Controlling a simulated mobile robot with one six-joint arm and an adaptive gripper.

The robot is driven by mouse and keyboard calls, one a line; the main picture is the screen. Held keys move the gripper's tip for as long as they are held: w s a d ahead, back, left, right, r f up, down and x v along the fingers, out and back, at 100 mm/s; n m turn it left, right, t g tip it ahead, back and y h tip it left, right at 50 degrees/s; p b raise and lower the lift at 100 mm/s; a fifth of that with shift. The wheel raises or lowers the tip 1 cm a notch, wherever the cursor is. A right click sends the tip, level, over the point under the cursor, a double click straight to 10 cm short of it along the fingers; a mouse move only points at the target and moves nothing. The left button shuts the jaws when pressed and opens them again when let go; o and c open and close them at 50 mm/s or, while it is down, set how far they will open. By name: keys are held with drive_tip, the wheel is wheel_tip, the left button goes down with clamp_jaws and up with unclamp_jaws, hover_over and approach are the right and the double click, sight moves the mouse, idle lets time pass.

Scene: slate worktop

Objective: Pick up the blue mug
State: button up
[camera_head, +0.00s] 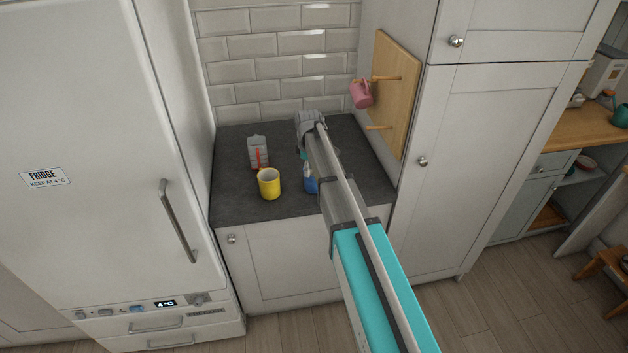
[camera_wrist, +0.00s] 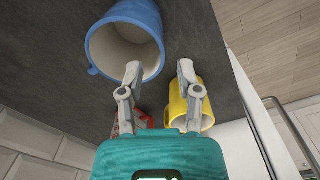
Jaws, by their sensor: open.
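The blue mug (camera_wrist: 118,22) is large in the wrist view, its cream inside facing the camera and part of its handle showing at the left. In the head view only a strip of the blue mug (camera_head: 311,186) shows beside my arm, on the worktop. My gripper (camera_wrist: 159,70) is open and empty. Its left finger overlaps the mug's mouth near the rim; I cannot tell whether the tip is inside. Its right finger lies outside the blue mug and overlaps the yellow mug's edge.
A yellow mug (camera_head: 269,186) stands left of the blue mug, close to my right finger in the wrist view (camera_wrist: 207,112). A grey and red object (camera_head: 257,152) stands behind it. A pink mug (camera_head: 361,94) hangs on a wooden peg board (camera_head: 397,100). The slate worktop's (camera_head: 240,205) front left is clear.

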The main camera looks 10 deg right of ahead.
drive_tip(key=shift+f, duration=0.15)
drive_tip(key=b, duration=0.5)
hover_over(310, 192)
drive_tip(key=shift+w+f, duration=0.1)
drive_tip(key=shift+f, duration=2.35)
clamp_jaws()
